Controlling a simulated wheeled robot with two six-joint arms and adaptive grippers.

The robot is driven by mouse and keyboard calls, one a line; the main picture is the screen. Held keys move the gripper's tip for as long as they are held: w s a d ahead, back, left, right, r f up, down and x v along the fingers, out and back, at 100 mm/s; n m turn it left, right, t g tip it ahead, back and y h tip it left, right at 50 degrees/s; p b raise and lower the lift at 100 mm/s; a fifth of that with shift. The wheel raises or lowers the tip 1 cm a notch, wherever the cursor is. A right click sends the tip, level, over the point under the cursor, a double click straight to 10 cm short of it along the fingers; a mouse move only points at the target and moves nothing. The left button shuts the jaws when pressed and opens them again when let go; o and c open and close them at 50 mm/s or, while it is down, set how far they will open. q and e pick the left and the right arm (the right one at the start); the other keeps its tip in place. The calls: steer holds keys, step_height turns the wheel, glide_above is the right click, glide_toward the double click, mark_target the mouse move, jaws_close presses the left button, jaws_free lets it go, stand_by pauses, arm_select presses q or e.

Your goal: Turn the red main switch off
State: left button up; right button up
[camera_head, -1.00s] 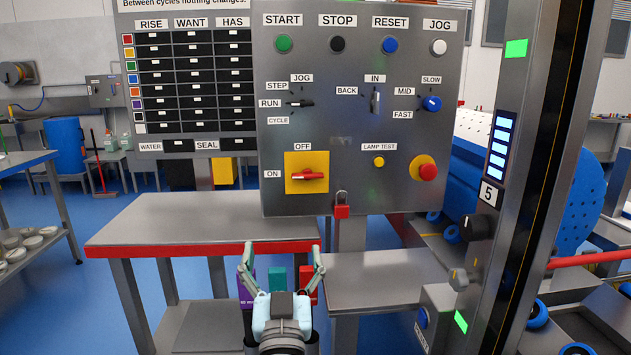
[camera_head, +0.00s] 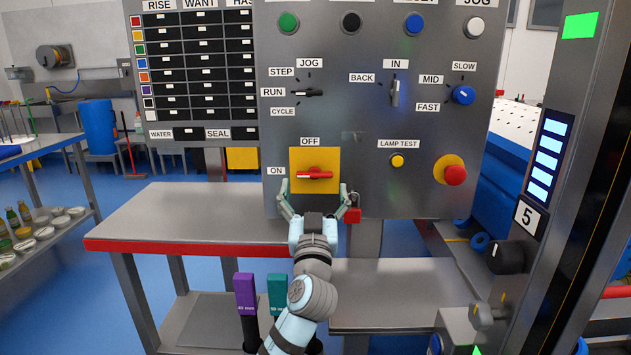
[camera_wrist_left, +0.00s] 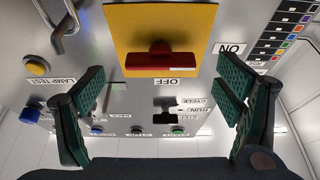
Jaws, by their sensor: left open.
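The red main switch (camera_head: 314,175) is a red handle on a yellow plate (camera_head: 327,155) low on the grey control panel. Its handle lies horizontal, toward the ON label (camera_head: 276,171); the OFF label (camera_head: 310,141) is above the plate. My left gripper (camera_head: 314,190) is open in front of the lower part of the plate, one finger to each side of it. In the left wrist view, which is upside down, the red handle (camera_wrist_left: 160,62) lies between the spread fingers (camera_wrist_left: 163,88), beyond their tips and apart from them. My right gripper is not in view.
A red padlock (camera_head: 352,215) hangs by the panel's lower edge, close to my gripper's right finger. The emergency button (camera_head: 455,175) and lamp test button (camera_head: 397,160) are to the right. The RUN selector (camera_head: 308,93) is above. A grey table (camera_head: 190,215) stands below left.

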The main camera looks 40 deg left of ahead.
mark_target(315, 174)
arm_select(q)
steer(key=shift+x, duration=0.8)
steer(key=shift+w+a+r, duration=0.3)
steer(key=c, duration=1.2)
steer(key=shift+o, duration=0.2)
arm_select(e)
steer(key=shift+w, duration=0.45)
